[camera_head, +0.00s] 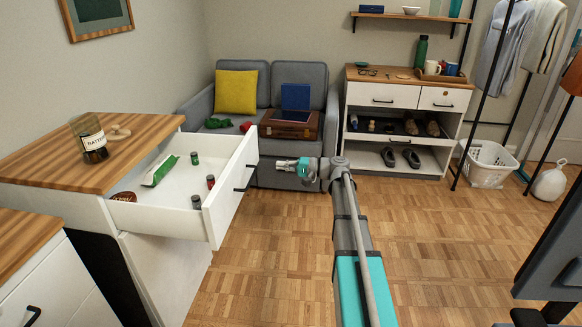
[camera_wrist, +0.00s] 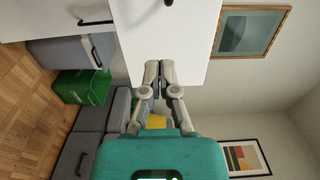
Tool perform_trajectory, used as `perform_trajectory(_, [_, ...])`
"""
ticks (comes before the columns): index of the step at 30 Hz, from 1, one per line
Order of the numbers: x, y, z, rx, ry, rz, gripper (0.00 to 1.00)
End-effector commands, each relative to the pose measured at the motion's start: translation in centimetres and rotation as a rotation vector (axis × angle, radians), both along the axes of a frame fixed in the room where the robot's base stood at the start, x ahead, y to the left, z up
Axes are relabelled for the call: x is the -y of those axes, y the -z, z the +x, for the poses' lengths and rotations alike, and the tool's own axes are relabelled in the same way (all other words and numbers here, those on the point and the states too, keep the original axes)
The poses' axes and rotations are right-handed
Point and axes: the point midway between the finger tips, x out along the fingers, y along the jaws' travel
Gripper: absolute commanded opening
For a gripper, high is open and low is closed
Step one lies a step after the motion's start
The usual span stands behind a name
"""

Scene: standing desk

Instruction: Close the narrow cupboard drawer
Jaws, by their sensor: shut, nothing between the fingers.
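The narrow cupboard (camera_head: 130,172) with a wooden top stands at the left in the head view. Its white top drawer (camera_head: 222,208) is pulled well out, with a dark handle (camera_head: 246,178) on its front. Inside are several small jars, a green-and-white packet (camera_head: 160,170) and a reddish-brown round item (camera_head: 124,196). My gripper (camera_head: 279,165) is to the right of the drawer front, with its fingers pointing toward it. In the wrist view my gripper (camera_wrist: 159,66) is shut and empty, its fingertips overlapping a white panel (camera_wrist: 185,45). I cannot tell whether they touch it.
A glass jar (camera_head: 90,140) stands on the cupboard top. A grey sofa (camera_head: 275,97) with a brown case (camera_head: 290,125) is behind my gripper. A white shoe cabinet (camera_head: 400,120) and laundry basket (camera_head: 487,164) stand farther back. The parquet floor (camera_head: 450,240) is clear in the middle.

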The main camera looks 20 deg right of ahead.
Motion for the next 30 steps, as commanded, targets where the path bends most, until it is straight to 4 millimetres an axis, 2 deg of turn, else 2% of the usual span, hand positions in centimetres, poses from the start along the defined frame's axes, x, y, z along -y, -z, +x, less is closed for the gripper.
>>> perform_trajectory(9, [-4.2, 0.0, 2.4, 0.0, -0.002, 0.0, 0.0])
perform_trajectory(15, [-6.3, 0.0, 3.6, 0.0, -0.001, 0.0, 0.0])
perform_trajectory(21, [-7.5, 0.0, 4.3, 0.0, 0.0, 0.0, 0.0])
perform_trajectory(30, [-7.7, 0.0, 4.4, 0.0, 0.001, 0.0, 0.0])
